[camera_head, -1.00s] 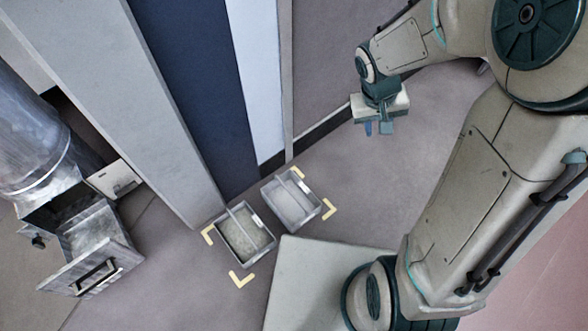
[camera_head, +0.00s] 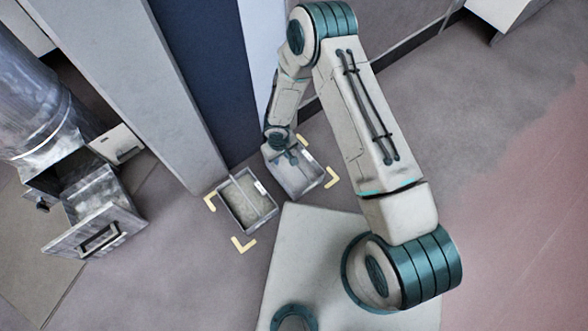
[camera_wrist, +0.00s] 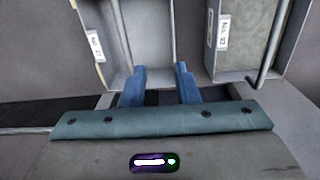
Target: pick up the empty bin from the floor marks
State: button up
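The empty bin (camera_head: 306,181) is a grey open box on the floor at the right end of the yellow corner marks (camera_head: 332,177). In the wrist view the empty bin (camera_wrist: 148,30) is at upper middle, with a bare grey inside, a thin bar and a white label. My gripper (camera_head: 289,157) is over its far part in the head view. In the wrist view my gripper (camera_wrist: 160,82) shows two blue fingers apart, with nothing clearly held between them. I cannot tell whether the fingers touch the bin.
A second bin (camera_head: 245,207) with grainy contents stands close to its left; it also shows in the wrist view (camera_wrist: 268,30). A grey panel (camera_head: 135,75) and dark blue panel (camera_head: 205,80) rise behind. A metal drawer unit (camera_head: 95,215) is at left.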

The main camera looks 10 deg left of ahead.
jog(key=shift+s+a+f+b, duration=0.25)
jog(key=shift+f+b, duration=0.8)
jog(key=shift+f, duration=1.6)
jog(key=shift+s+a+f+b, duration=0.1)
jog(key=shift+s+f+b, duration=0.2)
jog(key=shift+f+b, duration=1.55)
jog(key=shift+s+a+f+b, duration=0.2)
jog(key=shift+s+f+b, duration=0.1)
jog(key=shift+f, duration=3.1)
jog(key=shift+r, duration=0.1)
grip_shut()
